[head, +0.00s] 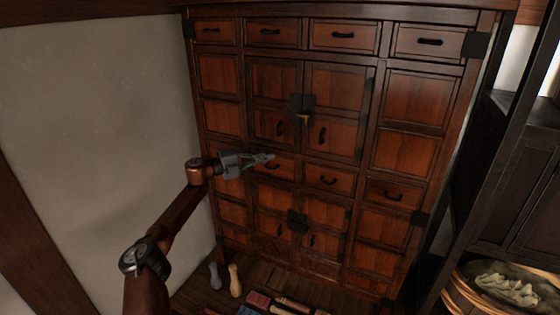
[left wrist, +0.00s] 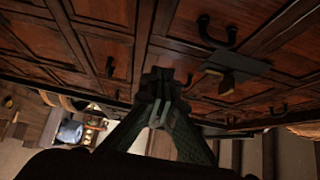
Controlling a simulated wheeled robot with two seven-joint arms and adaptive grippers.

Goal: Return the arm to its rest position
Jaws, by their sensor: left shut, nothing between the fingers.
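My left arm comes in from the left in the head view, with its elbow bent. My left gripper (head: 268,157) is shut and empty, pointing right in front of the middle of a tall red-brown wooden cabinet (head: 405,152). I cannot tell how far it is from the cabinet front. In the left wrist view the shut fingers of my left gripper (left wrist: 158,82) show against the cabinet front (left wrist: 110,55), with dark handles around them. A metal lock plate (left wrist: 235,65) shows to their right. My right gripper is not in view.
A pale wall (head: 90,110) stands to the left. Two bottle-shaped things (head: 235,280) and several small items stand or lie at the cabinet's foot. A wooden tub (head: 470,295) with a pale sack (head: 508,288) is at the lower right, below a dark shelf (head: 515,190).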

